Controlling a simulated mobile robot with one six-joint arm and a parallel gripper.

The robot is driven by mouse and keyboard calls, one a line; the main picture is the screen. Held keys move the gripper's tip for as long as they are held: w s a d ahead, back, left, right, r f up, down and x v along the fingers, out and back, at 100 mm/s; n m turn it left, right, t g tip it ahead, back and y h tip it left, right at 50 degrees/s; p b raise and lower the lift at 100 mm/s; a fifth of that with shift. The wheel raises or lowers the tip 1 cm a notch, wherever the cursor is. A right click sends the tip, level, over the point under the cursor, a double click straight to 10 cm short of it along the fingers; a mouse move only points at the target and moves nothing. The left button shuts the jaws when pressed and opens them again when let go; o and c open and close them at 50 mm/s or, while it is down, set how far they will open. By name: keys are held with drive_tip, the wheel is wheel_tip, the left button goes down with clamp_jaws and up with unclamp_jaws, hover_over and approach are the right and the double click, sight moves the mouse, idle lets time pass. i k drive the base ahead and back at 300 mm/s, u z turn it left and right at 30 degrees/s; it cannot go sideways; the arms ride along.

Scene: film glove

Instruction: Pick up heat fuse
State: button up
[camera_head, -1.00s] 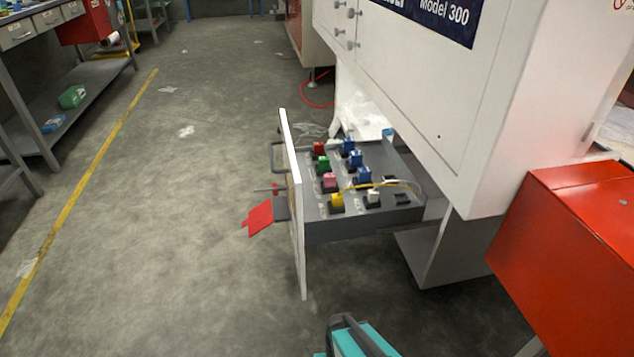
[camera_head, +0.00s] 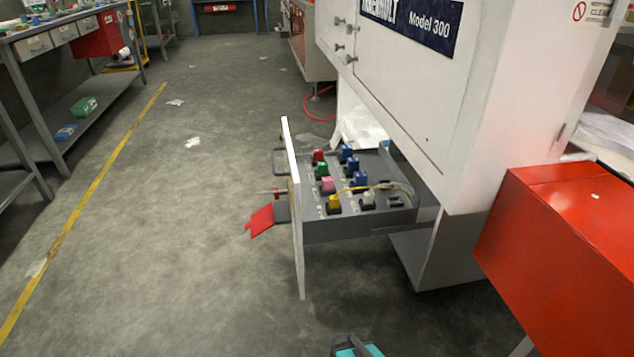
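An open drawer (camera_head: 330,232) of the white machine holds several coloured plug-like fuses. Red (camera_head: 318,155), green (camera_head: 321,169), pink (camera_head: 326,185) and yellow (camera_head: 334,203) ones stand in the left row. Several blue ones (camera_head: 359,179) and a white one (camera_head: 367,201) stand in the right row. I cannot tell which is the heat fuse, as no label is readable. A yellow wire runs over the drawer. Only a teal and dark part of my arm shows at the bottom edge, well below the drawer; my gripper's fingers are not seen.
The white drawer front (camera_head: 293,215) stands upright, with a red tag (camera_head: 262,221) hanging at its left. The white machine (camera_head: 465,120) overhangs the drawer's back. A red box (camera_head: 555,250) is at the right.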

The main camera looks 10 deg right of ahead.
sight(318, 153)
drive_tip(key=z, duration=0.15)
drive_tip(key=i, duration=0.95)
drive_tip(key=u, duration=0.1)
